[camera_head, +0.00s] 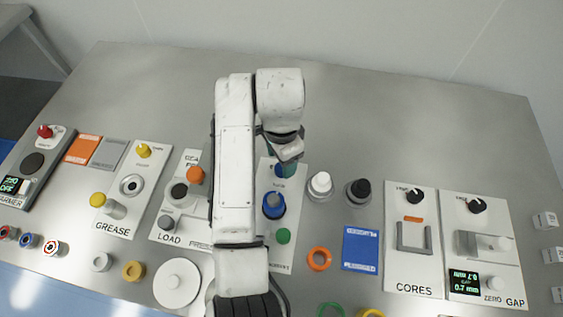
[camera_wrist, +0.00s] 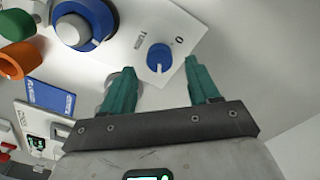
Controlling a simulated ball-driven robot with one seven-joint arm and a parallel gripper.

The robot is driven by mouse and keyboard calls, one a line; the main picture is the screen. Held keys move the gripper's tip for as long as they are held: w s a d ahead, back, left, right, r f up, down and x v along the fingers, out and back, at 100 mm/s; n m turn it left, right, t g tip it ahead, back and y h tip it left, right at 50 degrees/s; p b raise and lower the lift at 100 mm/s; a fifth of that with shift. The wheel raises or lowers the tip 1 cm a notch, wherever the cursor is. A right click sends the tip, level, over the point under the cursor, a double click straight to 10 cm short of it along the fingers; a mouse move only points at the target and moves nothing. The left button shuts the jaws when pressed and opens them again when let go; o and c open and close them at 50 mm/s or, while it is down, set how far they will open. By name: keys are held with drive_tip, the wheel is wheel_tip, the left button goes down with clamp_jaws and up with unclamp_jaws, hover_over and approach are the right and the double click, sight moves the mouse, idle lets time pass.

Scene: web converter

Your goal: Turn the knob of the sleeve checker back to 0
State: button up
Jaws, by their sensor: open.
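The sleeve checker is a white panel (camera_head: 271,244) in the middle of the bench, partly hidden by my arm in the head view. Its small blue knob (camera_wrist: 158,58) shows between my fingertips in the wrist view, with a pale pointer mark on it. A printed 0 stands at the knob's upper right, apart from the pointer mark. The knob also shows low beside my gripper in the head view (camera_head: 281,171). My gripper (camera_wrist: 160,68) is open, its teal fingers on either side of the knob's near edge. I cannot tell the gap above the panel.
A white knob (camera_head: 320,185) and a black knob (camera_head: 359,191) stand close to the right. An orange ring (camera_head: 319,258) and a blue card (camera_head: 360,250) lie nearer. The bench behind is clear.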

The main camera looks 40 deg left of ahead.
sight(281, 170)
drive_tip(key=shift+f, duration=1.65)
drive_tip(key=c, duration=1)
drive_tip(key=shift+c, duration=0.2)
